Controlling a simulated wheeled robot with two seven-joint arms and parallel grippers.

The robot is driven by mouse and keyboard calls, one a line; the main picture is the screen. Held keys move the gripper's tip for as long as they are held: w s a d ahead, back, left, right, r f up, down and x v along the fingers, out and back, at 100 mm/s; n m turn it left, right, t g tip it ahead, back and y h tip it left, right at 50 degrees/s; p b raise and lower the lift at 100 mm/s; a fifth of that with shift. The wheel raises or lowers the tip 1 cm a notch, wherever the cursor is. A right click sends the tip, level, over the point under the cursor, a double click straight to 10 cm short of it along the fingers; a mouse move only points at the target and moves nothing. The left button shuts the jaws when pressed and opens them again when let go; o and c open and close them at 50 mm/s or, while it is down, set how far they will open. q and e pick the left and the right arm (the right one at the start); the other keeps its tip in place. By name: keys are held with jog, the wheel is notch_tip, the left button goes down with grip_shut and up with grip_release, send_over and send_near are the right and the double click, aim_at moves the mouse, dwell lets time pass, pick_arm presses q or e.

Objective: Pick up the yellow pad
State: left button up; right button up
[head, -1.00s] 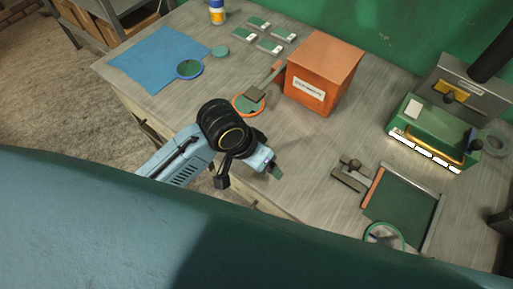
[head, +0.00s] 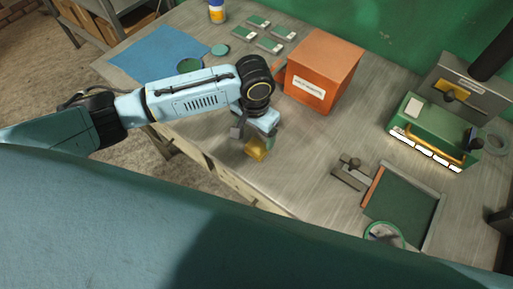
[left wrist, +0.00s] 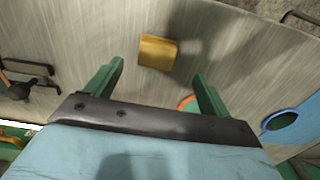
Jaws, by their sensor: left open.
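The yellow pad (head: 256,149) lies near the front edge of the bench, just below my left gripper (head: 256,138) in the head view. In the left wrist view the pad (left wrist: 157,52) is a small yellow block lying on the bench. It shows between and just beyond the green fingertips of my left gripper (left wrist: 158,72). The gripper is open and empty, with clear space on both sides of the pad. My right gripper is not in view.
An orange box (head: 322,72) stands behind the gripper. A blue mat (head: 150,52) lies at the left. A dark clamp-like tool (head: 350,174), a green tray (head: 402,205) and a green machine (head: 430,135) are to the right. Bare bench lies between pad and tool.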

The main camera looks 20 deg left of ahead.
aim_at(257, 146)
pick_arm(q)
jog(key=f, duration=0.7)
jog(key=shift+d+f, duration=0.25)
jog(key=c, duration=1.1)
jog(key=shift+r, duration=0.1)
notch_tip(257, 146, up, 10)
jog(key=shift+f, duration=0.1)
